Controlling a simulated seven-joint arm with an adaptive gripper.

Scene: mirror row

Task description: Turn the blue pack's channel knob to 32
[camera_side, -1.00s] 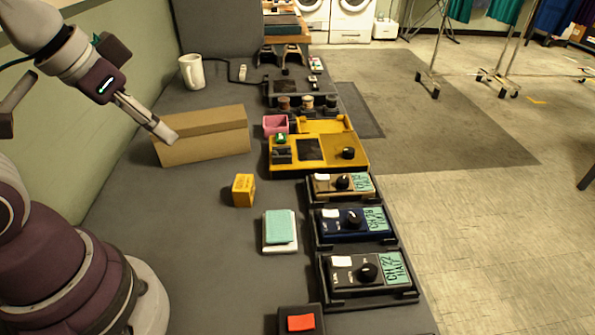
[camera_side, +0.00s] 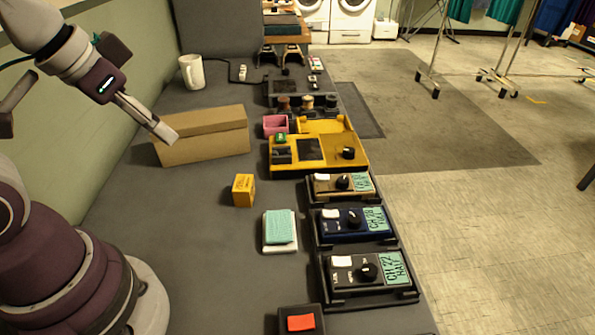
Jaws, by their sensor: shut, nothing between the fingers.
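The blue pack (camera_side: 335,227) sits in a black tray in the row at the right of the table, between a tan pack and a black pack. Its black channel knob (camera_side: 354,218) is on top, with a white patch to the left and a teal label (camera_side: 376,219) to the right. The label seems to read CH 28, with small text below; the knob's pointer is too small to read. My gripper (camera_side: 168,138) is shut and empty, at the left beside the cardboard box, well away from the blue pack. I cannot tell if it touches the box.
A cardboard box (camera_side: 205,140) stands by my gripper. The tan pack (camera_side: 325,187) and black pack (camera_side: 345,280) flank the blue one. A yellow unit (camera_side: 330,160), a small yellow box (camera_side: 243,190), a teal pad (camera_side: 280,227) and a red button (camera_side: 300,322) are nearby. The table's middle left is clear.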

